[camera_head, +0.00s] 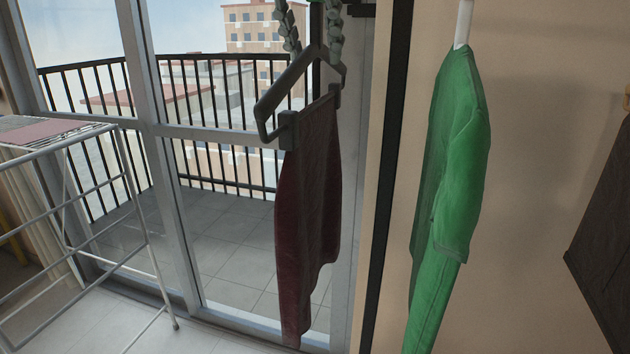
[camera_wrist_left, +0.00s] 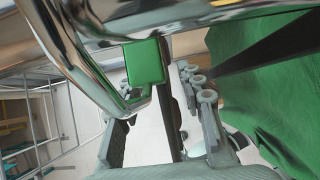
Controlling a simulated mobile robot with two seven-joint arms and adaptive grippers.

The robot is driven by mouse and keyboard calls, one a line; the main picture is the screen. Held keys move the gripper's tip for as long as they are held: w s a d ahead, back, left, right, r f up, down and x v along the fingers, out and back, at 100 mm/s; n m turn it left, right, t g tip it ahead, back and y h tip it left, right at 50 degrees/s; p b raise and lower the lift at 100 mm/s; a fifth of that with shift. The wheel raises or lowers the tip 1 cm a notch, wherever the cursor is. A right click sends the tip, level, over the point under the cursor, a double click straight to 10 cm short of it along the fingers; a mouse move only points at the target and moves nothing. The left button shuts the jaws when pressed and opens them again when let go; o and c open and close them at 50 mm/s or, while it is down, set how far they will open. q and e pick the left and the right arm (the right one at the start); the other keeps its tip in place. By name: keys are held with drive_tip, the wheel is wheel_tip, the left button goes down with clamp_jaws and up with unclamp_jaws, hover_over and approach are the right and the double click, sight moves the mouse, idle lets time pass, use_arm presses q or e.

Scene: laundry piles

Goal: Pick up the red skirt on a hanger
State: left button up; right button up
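The dark red skirt (camera_head: 308,215) hangs edge-on from a grey hanger (camera_head: 287,82) in the middle of the head view, in front of the glass door. A clip of the hanger shows at the skirt's upper left corner. My left gripper (camera_head: 314,45) is at the top of the picture, at the hanger's upper part, above the skirt. Its fingers are apart, one on each side of the hanger's top. The left wrist view shows the spread fingers (camera_wrist_left: 162,130) with a dark bar between them; contact is unclear. My right gripper is not in view.
A green garment (camera_head: 455,165) hangs on a white hanger to the right. A dark garment (camera_head: 605,240) hangs at the far right. A white drying rack (camera_head: 75,205) with laundry stands at the left. The glass door frame (camera_head: 160,150) is behind the skirt. Some tiled floor is clear.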

use_arm(q)
clamp_jaws()
drive_tip(key=shift+r, duration=0.2)
idle(0.6)
